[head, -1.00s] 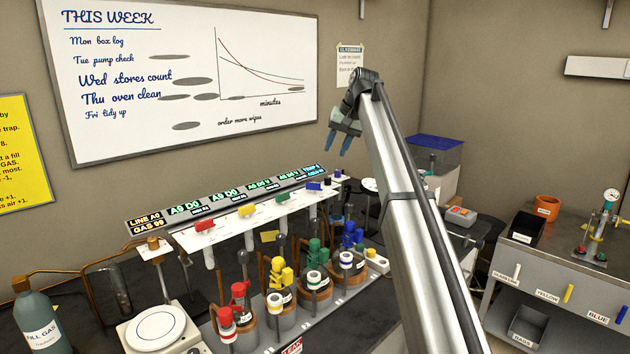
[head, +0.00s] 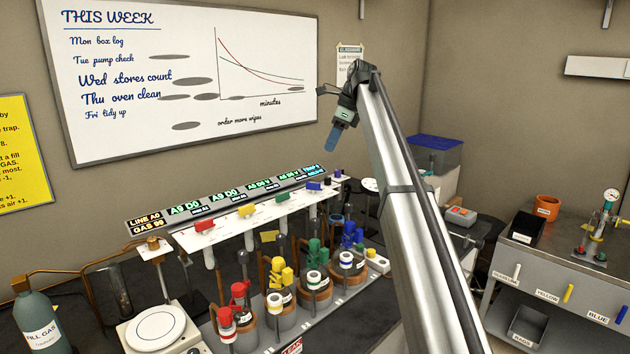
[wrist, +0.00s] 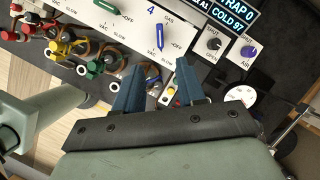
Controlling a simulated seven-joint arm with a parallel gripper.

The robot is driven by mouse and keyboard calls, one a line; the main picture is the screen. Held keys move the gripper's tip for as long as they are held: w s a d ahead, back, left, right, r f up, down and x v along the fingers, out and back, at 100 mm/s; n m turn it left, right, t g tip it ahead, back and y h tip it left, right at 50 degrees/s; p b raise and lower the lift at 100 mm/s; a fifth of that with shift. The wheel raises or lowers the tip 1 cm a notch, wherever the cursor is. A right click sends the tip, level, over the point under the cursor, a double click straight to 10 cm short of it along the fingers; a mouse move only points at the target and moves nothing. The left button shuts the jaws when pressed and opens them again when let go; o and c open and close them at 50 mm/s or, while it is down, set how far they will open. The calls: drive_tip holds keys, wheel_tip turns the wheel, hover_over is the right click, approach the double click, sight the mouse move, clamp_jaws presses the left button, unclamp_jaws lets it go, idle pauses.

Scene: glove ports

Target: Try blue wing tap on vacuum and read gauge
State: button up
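The blue wing tap (head: 314,186) is near the right end of the white tap panel. In the wrist view the blue wing tap (wrist: 160,37) lies roughly up-down in the picture, with GAS, OFF, VAC and SLOW marks around it. A white round gauge dial (wrist: 240,95) is right of my fingers in the wrist view; its reading is too small to tell. My gripper (wrist: 160,65) is open and empty, with its two blue fingers apart and the tap seen beyond them. In the head view my gripper (head: 332,139) hangs above the panel, apart from it, its fingers seen edge-on.
Green (head: 281,198), yellow (head: 246,210) and red (head: 204,225) taps share the panel. A display strip (head: 230,199) runs behind it. Flasks with coloured clips stand below. A purple knob (wrist: 248,52) is right of the blue tap. The air above the panel is clear.

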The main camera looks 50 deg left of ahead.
sight(313, 183)
drive_tip(key=shift+m, duration=0.7)
drive_tip(key=x, duration=1.3)
drive_tip(key=shift+s+f, duration=0.1)
drive_tip(key=shift+f, duration=0.3)
drive_tip(key=shift+c, duration=0.4)
clamp_jaws()
